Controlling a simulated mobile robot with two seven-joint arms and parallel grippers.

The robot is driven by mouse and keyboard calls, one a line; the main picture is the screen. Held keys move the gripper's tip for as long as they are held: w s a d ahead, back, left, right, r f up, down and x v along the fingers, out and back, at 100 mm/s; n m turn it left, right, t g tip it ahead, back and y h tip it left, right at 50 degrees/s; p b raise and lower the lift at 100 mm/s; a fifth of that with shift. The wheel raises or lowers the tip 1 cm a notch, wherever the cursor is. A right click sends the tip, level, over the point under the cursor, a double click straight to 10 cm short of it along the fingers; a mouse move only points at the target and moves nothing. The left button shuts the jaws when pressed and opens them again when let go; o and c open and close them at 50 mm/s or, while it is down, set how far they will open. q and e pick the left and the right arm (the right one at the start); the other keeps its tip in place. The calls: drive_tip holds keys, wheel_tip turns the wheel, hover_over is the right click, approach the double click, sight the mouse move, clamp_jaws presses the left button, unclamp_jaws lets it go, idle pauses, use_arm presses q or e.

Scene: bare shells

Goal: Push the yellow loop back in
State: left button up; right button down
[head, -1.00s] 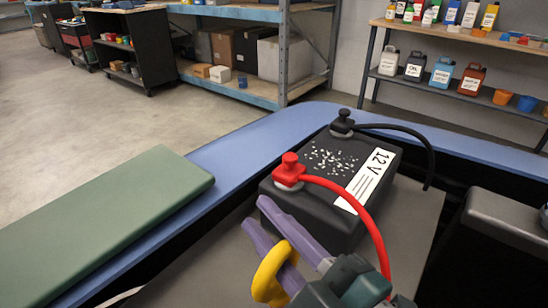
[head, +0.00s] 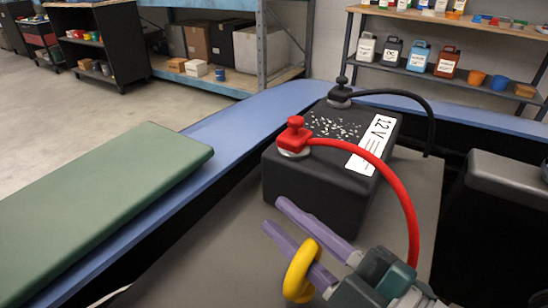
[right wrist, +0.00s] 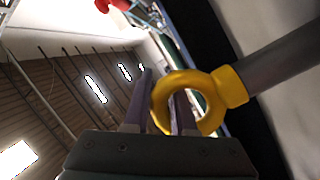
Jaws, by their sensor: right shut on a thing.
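The yellow loop (head: 297,268) is a thick ring at the lower middle of the head view. My right gripper (head: 274,215) is shut on its rim, with the lower purple finger passing through the ring and the other finger outside it. In the right wrist view the loop (right wrist: 178,80) lies at the fingers (right wrist: 163,82), and its collar joins a grey rod or tube (right wrist: 285,60) running off to the right. The rod's far end is out of view, and the head view does not show where it leads. My left gripper is not in view.
A black 12 V battery (head: 318,190) with a red terminal cap (head: 295,132) stands just beyond the fingers. A red cable (head: 400,185) arches close to my right wrist. A green pad (head: 110,210) lies on the blue rim (head: 230,128) at left. Shelves stand behind.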

drive_tip(key=shift+d+f+h, duration=0.15)
drive_tip(key=shift+f+h, duration=0.15)
drive_tip(key=shift+f, duration=0.15)
drive_tip(key=c, duration=1)
unclamp_jaws()
drive_tip(key=shift+r, duration=0.1)
drive_tip(key=shift+c, duration=0.2)
drive_tip(key=v, duration=1)
